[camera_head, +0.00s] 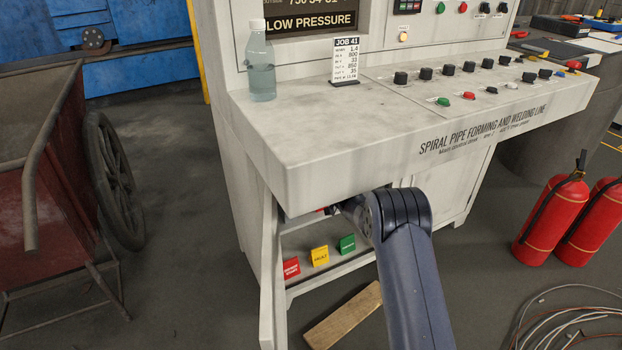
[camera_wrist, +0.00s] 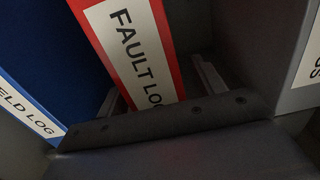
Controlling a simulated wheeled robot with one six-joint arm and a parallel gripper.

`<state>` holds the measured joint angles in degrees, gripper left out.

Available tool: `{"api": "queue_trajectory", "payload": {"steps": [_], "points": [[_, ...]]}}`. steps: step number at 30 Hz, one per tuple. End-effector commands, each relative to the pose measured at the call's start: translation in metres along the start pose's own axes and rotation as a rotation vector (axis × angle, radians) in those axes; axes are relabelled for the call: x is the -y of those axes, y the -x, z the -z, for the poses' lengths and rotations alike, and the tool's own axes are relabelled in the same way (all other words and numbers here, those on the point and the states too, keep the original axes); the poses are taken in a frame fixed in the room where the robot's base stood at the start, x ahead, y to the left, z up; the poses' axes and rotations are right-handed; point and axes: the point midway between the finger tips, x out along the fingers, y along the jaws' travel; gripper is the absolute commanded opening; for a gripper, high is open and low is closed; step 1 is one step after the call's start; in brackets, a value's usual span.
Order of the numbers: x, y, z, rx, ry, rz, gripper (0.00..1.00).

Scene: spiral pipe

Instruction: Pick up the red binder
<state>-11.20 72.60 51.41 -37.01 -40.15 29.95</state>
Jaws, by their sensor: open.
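The red binder (camera_wrist: 135,50) stands in the upper middle of the wrist view, tilted in the picture, with a white spine label reading "FAULT LOG". My gripper (camera_wrist: 157,82) is open, with one finger showing on each side of the binder's lower spine. The left finger is mostly in shadow, and I cannot tell if either finger touches the binder. In the head view my gripper is hidden under the console desk; only my arm reaches in there. A small patch of red shows beside it, too little to identify.
In the wrist view a blue binder (camera_wrist: 35,70) stands close on the left and a grey one (camera_wrist: 255,45) on the right. The console desk (camera_head: 300,120) overhangs the open cabinet, whose door (camera_head: 269,270) stands open.

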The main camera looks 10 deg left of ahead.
Motion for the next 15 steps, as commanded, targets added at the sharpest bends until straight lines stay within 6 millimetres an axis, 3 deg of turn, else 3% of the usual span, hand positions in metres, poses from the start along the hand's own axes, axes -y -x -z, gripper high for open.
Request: {"api": "queue_trajectory", "payload": {"steps": [6, 15], "points": [[0.0, -0.015, 0.0, -0.001, 0.001, 0.0, 0.65], [0.0, -0.016, 0.001, 0.0, 0.0, 0.0, 0.63]]}}
